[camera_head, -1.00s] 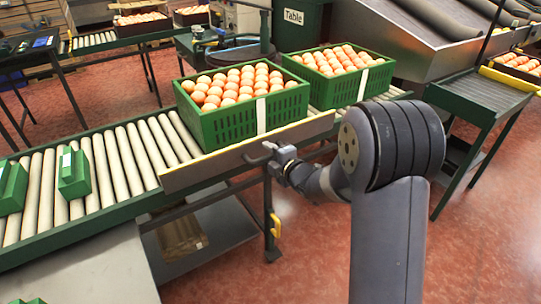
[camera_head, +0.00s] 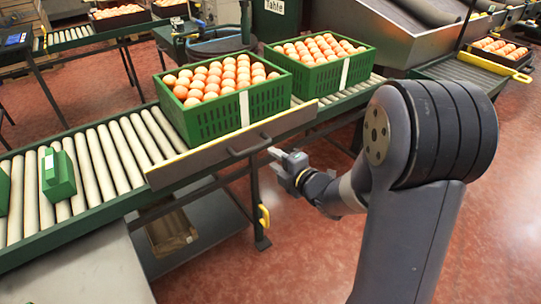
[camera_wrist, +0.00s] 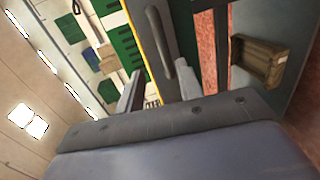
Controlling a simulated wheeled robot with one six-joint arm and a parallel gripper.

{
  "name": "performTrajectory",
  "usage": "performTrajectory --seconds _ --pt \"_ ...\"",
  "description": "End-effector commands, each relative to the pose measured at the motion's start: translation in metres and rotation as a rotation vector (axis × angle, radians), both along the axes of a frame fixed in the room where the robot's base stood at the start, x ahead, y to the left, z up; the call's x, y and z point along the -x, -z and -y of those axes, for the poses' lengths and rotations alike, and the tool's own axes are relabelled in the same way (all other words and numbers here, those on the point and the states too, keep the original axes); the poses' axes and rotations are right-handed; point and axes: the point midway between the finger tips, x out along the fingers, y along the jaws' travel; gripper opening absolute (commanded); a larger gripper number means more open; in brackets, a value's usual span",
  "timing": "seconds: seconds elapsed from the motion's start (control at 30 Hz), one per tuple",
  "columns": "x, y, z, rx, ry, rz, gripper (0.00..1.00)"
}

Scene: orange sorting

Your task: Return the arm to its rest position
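My gripper (camera_head: 273,152) is in the middle of the head view, at the near side of the conveyor. It is just right of and below the dark handle (camera_head: 249,149) on the board along the conveyor's edge, with a small gap between them. In the wrist view my gripper (camera_wrist: 158,90) shows two grey fingers standing apart with nothing held between them. The handle also shows beyond the fingers in the wrist view (camera_wrist: 187,76). My arm bends down from the right of the head view.
Two green crates of oranges (camera_head: 215,116) (camera_head: 323,82) stand on the roller conveyor (camera_head: 110,160). A green block (camera_head: 60,174) lies on the rollers at left. Red floor right of the conveyor is open.

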Motion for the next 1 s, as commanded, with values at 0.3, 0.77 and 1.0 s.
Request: performTrajectory --seconds 0.3,0.77,1.0 --pt "0.001 0.0 0.0 0.0 0.0 0.0 0.35" --pt "-0.05 0.015 -0.035 0.001 -0.003 -0.002 0.35" --pt "-0.081 0.023 -0.056 0.001 -0.002 -0.003 0.35"
